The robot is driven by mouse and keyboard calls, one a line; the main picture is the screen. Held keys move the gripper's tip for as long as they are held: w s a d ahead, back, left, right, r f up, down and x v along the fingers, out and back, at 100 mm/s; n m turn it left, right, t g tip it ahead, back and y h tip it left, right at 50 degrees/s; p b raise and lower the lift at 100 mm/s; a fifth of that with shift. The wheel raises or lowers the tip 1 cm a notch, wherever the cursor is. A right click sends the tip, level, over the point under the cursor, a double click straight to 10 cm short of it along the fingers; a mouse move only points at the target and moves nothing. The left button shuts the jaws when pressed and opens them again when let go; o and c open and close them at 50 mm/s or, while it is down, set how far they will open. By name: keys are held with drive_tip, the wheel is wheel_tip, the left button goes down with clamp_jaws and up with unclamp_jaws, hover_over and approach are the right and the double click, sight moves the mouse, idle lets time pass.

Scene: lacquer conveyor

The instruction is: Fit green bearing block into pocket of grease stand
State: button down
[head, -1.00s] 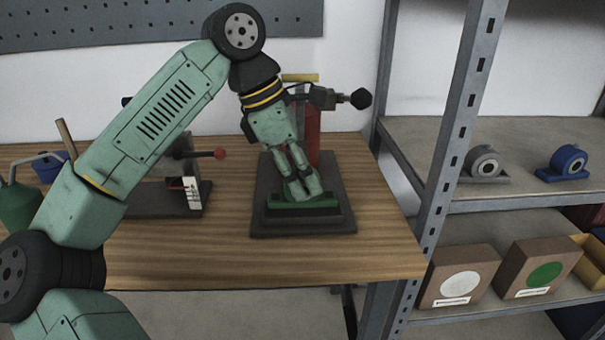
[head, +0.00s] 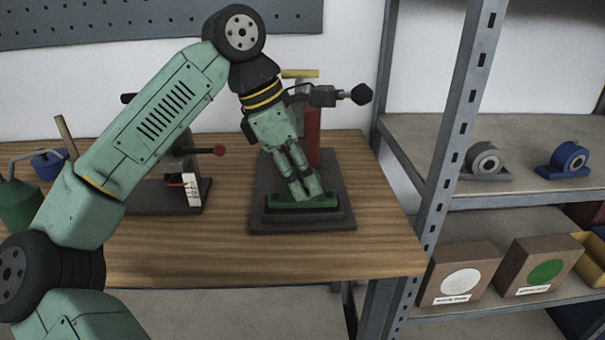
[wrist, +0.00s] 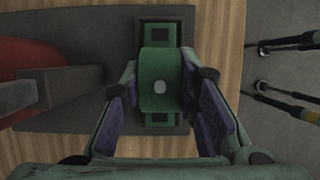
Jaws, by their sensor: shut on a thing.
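The green bearing block (head: 318,203) sits low at the dark grease stand (head: 342,222), over the raised part of its base in the head view. My gripper (head: 304,190) is shut on the block from above and hides its upper part. In the wrist view the block (wrist: 159,65) lies between the two fingers (wrist: 160,100), its long base running up and down the picture. A dark rim of the stand (wrist: 120,25) surrounds the base there. I cannot tell whether the block is fully seated in the pocket.
The stand's red column (head: 313,135) rises behind my gripper. A second dark press with a red knob (head: 219,150) and a green oil can (head: 20,208) stand on the left of the bench. The shelf at right holds a grey bearing (head: 485,160), a blue bearing (head: 569,160) and boxes.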

drive_tip(key=shift+f+b, duration=0.45)
drive_tip(key=shift+f, duration=0.2)
drive_tip(key=c, duration=1.2)
unclamp_jaws()
drive_tip(key=v, duration=1.2)
